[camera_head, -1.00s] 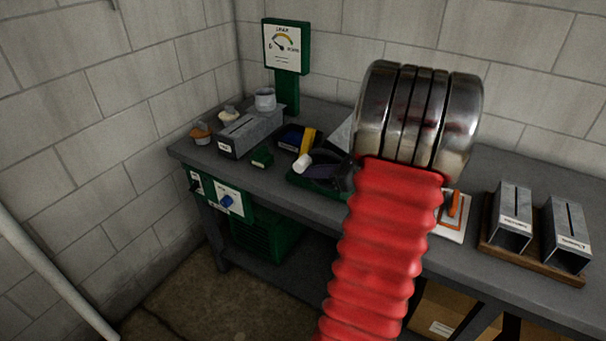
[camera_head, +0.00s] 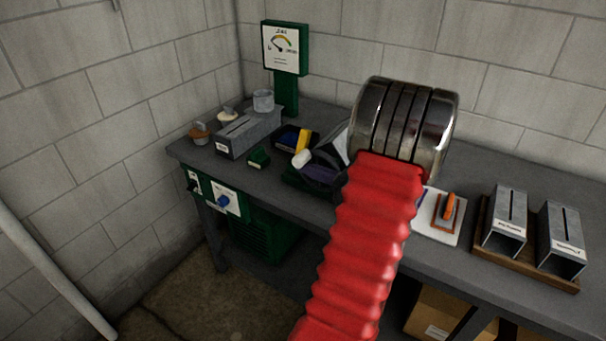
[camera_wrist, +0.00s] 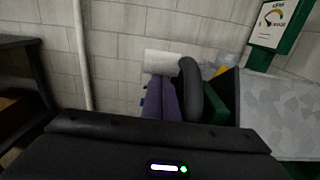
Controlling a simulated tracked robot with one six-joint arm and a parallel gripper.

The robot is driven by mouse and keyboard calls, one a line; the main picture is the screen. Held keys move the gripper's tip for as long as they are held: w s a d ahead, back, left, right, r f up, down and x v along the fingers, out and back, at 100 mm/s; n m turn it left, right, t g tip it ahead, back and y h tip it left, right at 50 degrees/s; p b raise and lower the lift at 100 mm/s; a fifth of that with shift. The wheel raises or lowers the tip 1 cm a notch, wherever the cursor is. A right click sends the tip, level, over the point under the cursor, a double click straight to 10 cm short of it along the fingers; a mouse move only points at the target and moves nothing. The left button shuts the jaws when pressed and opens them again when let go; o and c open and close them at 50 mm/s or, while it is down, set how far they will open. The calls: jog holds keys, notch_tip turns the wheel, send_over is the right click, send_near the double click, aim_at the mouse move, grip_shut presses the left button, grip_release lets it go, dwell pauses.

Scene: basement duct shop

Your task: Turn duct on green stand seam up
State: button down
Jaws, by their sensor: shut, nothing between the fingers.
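The duct on the green stand is mostly hidden behind my arm in the head view; a pale grey sheet-metal piece (camera_head: 342,146) shows beside my wrist. In the wrist view a large grey metal face (camera_wrist: 285,112) fills the right side, probably this duct. Dark green, probably the stand, shows beside it (camera_wrist: 217,107) and low under my gripper in the head view. I cannot see a seam on this duct. My gripper (camera_head: 318,168), dark with purple, is shut and empty left of the grey metal. Its fingers also show in the wrist view (camera_wrist: 178,95). I cannot tell whether they touch it.
A white cylinder (camera_head: 301,158) is near my fingertips. A grey duct (camera_head: 248,132) with a dark top line stands left on the bench, before a gauge (camera_head: 284,47) on a green post. Two labelled ducts (camera_head: 505,222) (camera_head: 561,240) sit on a wooden board at right, near an orange-handled tool (camera_head: 448,207).

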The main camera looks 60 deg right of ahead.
jog(key=shift+s+r, duration=0.2)
jog(key=shift+s, duration=0.1)
dwell(1.3)
